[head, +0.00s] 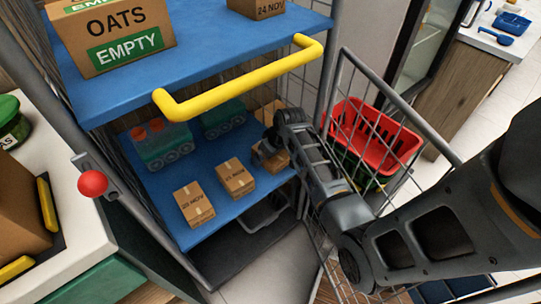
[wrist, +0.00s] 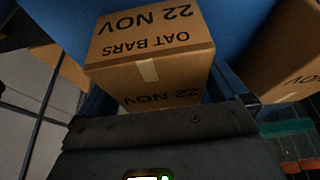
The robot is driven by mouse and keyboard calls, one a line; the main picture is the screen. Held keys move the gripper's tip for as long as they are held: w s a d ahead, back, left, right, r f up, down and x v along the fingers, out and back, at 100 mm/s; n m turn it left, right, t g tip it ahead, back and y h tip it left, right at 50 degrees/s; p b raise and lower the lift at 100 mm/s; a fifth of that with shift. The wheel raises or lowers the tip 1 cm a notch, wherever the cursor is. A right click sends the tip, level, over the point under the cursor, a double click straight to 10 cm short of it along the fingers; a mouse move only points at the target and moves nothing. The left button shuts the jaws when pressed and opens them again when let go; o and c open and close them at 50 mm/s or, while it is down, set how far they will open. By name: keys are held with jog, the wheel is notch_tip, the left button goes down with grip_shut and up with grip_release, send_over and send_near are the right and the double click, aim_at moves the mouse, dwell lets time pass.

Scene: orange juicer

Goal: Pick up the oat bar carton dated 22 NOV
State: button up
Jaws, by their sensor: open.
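The oat bar carton dated 22 NOV (wrist: 150,55) is a brown box with its print upside down in the wrist view. "OAT BARS" and "22 NOV" are readable on it. It sits between the fingers of my gripper (wrist: 160,95), which is open around it. In the head view the carton (head: 278,160) is at the right of the lower blue shelf, partly hidden by my gripper (head: 266,148). I cannot tell whether the fingers touch it.
Other cartons (head: 194,204) (head: 234,178) stand to the left on the lower shelf. Another carton (wrist: 285,50) is close on the right in the wrist view. A yellow handle (head: 240,75) edges the upper shelf (head: 215,60). A red basket (head: 375,135) is beyond wire mesh.

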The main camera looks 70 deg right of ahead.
jog(key=shift+c, duration=0.5)
jog(key=c, duration=0.9)
